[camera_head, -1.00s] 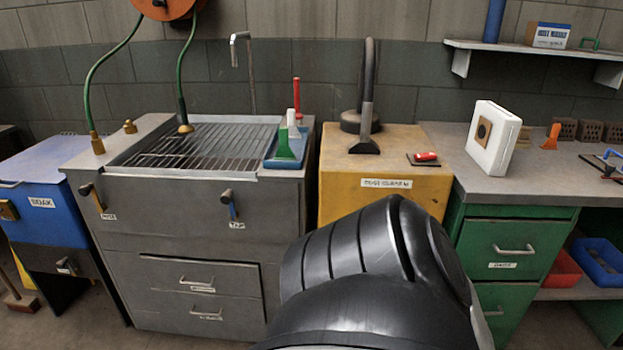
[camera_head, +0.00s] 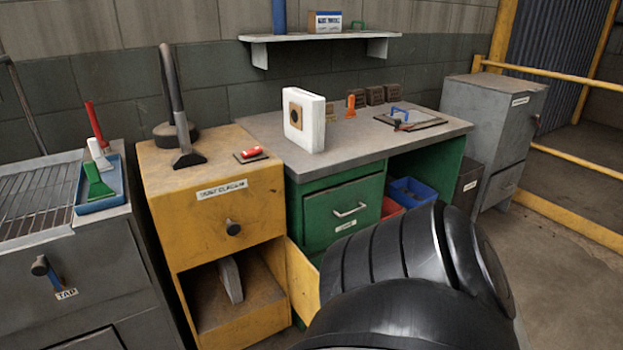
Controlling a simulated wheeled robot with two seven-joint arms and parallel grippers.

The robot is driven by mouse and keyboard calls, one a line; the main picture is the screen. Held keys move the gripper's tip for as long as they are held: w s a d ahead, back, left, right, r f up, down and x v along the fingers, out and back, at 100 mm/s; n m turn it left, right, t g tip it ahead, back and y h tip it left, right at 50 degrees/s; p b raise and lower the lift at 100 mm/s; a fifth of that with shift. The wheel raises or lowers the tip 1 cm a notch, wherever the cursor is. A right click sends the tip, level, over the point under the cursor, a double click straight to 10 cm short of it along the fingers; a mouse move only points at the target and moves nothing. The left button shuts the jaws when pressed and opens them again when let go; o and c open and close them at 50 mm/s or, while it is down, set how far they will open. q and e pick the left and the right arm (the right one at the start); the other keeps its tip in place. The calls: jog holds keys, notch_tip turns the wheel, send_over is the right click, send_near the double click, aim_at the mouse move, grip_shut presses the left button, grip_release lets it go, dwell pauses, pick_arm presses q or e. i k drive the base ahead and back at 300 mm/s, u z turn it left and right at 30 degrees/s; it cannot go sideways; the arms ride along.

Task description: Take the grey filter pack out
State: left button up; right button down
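A grey slab (camera_head: 230,279), which looks like the filter pack, stands on edge and slightly tilted inside the lower compartment of the yellow dust cabinet (camera_head: 211,193). The cabinet's yellow door (camera_head: 302,284) hangs open at the right of the compartment. A dark knob (camera_head: 233,228) sits on the upper front panel. Neither gripper is in view. A black rounded part of my own body fills the lower right and hides some floor and part of the green bench front.
A white block (camera_head: 304,121) stands on the grey bench top (camera_head: 350,139). A hose nozzle (camera_head: 187,150) and a red-handled item (camera_head: 252,154) are on the cabinet top. A sink unit with a blue tray (camera_head: 101,187) is at left. Floor is free at right.

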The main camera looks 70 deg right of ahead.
aim_at(227, 269)
jog(key=z, duration=2.7)
jog(key=i, duration=1)
jog(key=u, duration=0.05)
